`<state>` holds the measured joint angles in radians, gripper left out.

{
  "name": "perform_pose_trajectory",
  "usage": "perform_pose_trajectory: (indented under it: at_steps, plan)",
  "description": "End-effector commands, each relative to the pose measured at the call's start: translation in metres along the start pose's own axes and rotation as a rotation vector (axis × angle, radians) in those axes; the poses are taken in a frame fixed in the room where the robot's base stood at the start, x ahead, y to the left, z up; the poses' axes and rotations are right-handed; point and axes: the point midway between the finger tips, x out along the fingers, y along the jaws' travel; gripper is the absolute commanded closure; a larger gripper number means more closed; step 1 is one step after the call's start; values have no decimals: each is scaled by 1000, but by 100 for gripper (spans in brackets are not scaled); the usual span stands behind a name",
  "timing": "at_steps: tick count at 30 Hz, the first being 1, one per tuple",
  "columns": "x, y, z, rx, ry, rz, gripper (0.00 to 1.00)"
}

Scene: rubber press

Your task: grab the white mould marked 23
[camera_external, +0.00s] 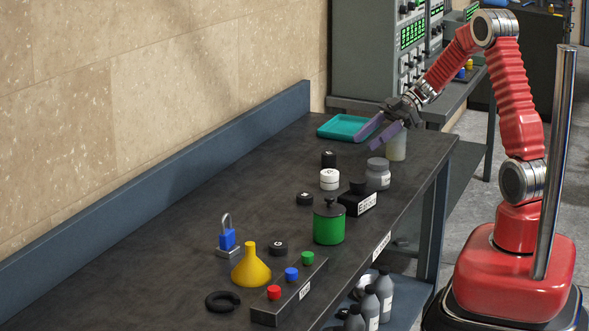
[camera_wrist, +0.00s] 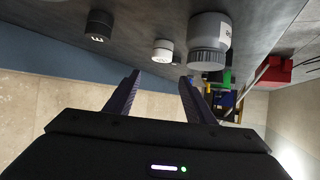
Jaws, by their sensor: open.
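A white round mould (camera_external: 330,179) stands on the dark bench, just in front of a black round mould (camera_external: 328,159). A dark mark shows on its top, but I cannot read the number. My gripper (camera_external: 365,144) is open and empty, above the bench behind and to the right of the white mould, apart from it. In the wrist view the white mould (camera_wrist: 163,51) appears just beyond the gap between my fingertips (camera_wrist: 160,76), with the black mould (camera_wrist: 98,25) to its left.
A grey jar (camera_external: 378,174) and a black labelled block (camera_external: 358,202) stand right of the mould. A green weight (camera_external: 328,223) is nearer the camera. A teal tray (camera_external: 343,127) and a pale container (camera_external: 396,146) lie near the gripper.

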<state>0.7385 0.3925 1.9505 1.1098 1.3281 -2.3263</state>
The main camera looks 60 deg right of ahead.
Motion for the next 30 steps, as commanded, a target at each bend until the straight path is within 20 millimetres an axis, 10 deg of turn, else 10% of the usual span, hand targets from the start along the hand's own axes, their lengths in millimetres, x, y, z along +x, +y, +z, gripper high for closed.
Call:
perform_pose_trajectory:
  at_steps: [10,30]
  plan:
    - [7,-1,0,2,-2,-2,51]
    - [87,-1,0,2,-3,-2,51]
